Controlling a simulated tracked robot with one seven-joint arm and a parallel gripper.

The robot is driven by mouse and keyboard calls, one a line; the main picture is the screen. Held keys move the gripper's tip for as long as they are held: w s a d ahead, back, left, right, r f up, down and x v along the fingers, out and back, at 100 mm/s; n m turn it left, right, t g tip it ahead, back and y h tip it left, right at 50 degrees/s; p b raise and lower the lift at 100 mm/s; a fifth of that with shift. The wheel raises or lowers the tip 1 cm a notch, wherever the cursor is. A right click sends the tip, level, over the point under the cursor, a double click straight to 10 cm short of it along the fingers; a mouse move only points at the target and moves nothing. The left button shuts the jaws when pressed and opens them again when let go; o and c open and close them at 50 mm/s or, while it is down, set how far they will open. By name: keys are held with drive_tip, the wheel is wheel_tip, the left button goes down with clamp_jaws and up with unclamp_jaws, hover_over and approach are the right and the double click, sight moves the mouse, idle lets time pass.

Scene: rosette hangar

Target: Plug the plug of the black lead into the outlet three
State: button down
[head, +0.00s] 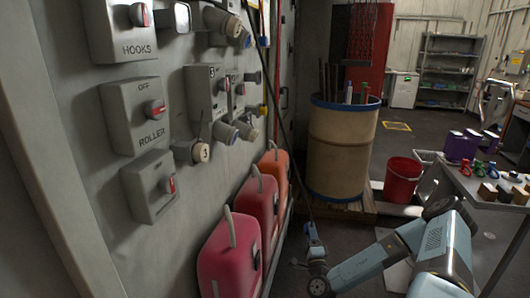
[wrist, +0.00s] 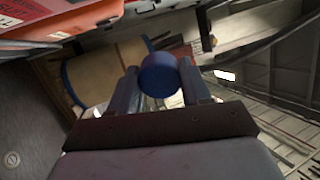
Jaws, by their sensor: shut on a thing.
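Outlet three (head: 202,152) is a round, pale-faced socket marked 3, sticking out from the grey wall panel in the head view. My gripper (head: 312,236) is low and to the right of it, apart from the panel, in front of the drum. In the wrist view my gripper (wrist: 158,88) is shut on a blue, round-ended plug (wrist: 158,74) between its two fingers. A thin black lead (head: 290,140) runs from the top of the panel down towards my gripper. The plug's pins cannot be made out.
Switch boxes, including ROLLER (head: 133,115), and other sockets (head: 226,132) crowd the panel. Red and orange canisters (head: 228,255) stand below it. A tan drum (head: 340,150) with a blue rim, a red bucket (head: 402,180) and a table (head: 480,188) stand to the right.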

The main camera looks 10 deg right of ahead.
drive_tip(key=shift+a, duration=0.55)
drive_tip(key=shift+w+a+r+n+y, duration=0.2)
drive_tip(key=shift+a+r+n+y, duration=0.15)
drive_tip(key=shift+y, duration=0.45)
drive_tip(key=w+a+r+n+g+y, duration=0.1)
drive_tip(key=a+r+n+g+y, duration=0.25)
drive_tip(key=r+y, duration=0.4)
drive_tip(key=w+a+r+n+g+y, duration=0.25)
drive_tip(key=a+r+n+y, duration=0.25)
drive_tip(key=r+y, duration=0.3)
drive_tip(key=n+g+y, duration=0.4)
drive_tip(key=n+g, duration=0.1)
drive_tip(key=g, duration=0.3)
approach(235, 138)
drive_tip(key=shift+x, duration=2.65)
drive_tip(key=shift+w+a+r, duration=0.15)
drive_tip(key=shift+a, duration=0.35)
drive_tip(key=shift+c, duration=2.3)
unclamp_jaws()
drive_tip(key=shift+o, duration=0.2)
